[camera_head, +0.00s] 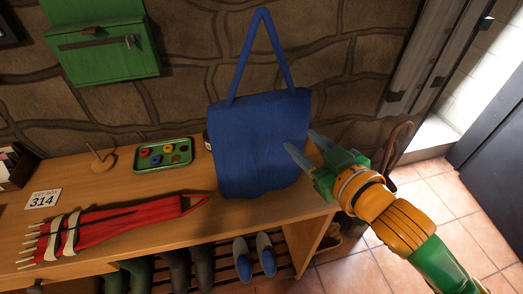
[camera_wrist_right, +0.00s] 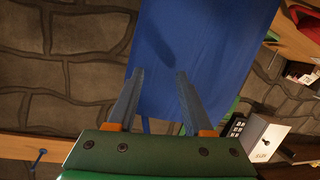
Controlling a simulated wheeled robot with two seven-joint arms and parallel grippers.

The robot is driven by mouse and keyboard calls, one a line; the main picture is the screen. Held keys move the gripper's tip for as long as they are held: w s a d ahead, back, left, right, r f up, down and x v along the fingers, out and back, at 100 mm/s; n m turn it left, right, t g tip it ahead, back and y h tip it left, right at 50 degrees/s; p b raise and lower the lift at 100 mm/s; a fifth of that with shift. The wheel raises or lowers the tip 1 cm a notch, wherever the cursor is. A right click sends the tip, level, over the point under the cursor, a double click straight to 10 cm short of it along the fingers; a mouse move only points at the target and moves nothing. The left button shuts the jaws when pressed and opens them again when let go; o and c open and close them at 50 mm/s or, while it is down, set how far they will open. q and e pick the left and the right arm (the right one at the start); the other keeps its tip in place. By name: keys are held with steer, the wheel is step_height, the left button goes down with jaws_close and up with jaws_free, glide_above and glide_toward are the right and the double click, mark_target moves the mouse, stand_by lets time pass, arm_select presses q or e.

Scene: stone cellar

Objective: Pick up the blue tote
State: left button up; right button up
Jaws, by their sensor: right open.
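The blue tote (camera_head: 258,150) stands upright on the wooden bench, with its long strap (camera_head: 262,50) rising in a narrow loop against the stone wall. My right gripper (camera_head: 302,145) is at the tote's right edge, its grey fingers pointing left toward it. In the right wrist view the tote (camera_wrist_right: 205,50) fills the space ahead of the open fingers (camera_wrist_right: 154,78). No part of the tote is visibly held, and I cannot tell whether a finger touches it. My left gripper is not in view.
Boots and blue-grey shoes (camera_head: 243,260) sit below. A green box (camera_head: 105,50) hangs on the wall. Tiled floor lies right.

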mark_target(286, 68)
step_height(286, 68, up, 13)
steer(key=a+n+t+y, duration=0.2)
steer(key=n+y, duration=0.1)
steer(key=p+x, duration=0.3)
steer(key=x, duration=0.3)
steer(key=shift+w+d+f, duration=0.1)
steer(key=shift+w+d, duration=0.05)
steer(key=shift+d, duration=0.05)
steer(key=shift+w+a+f, duration=0.1)
jaws_close()
steer(key=shift+n, duration=0.3)
